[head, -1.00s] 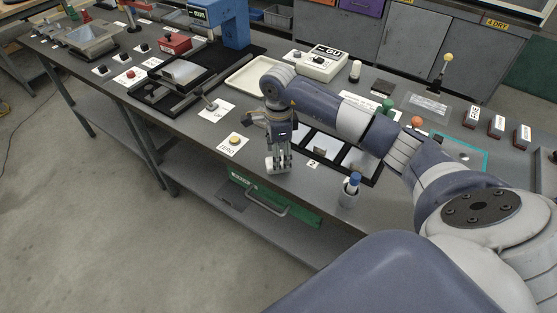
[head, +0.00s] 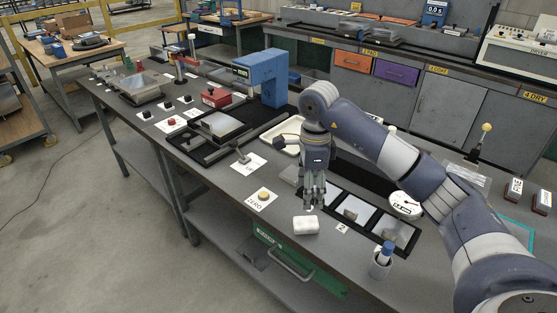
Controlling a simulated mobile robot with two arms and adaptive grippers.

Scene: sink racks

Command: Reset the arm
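My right arm comes in from the right, and its gripper (head: 314,204) points down above the bench. Its fingers look apart, with nothing visible between them. A small white block (head: 305,225) lies on the bench just below and slightly left of the fingertips, apart from them. My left gripper is not in view.
A ZERO card with a yellow button (head: 263,194) lies left of the block. A black tray with pale panels (head: 354,210) and a cup with a blue-capped item (head: 381,264) are to the right. A blue press (head: 263,78) stands farther back.

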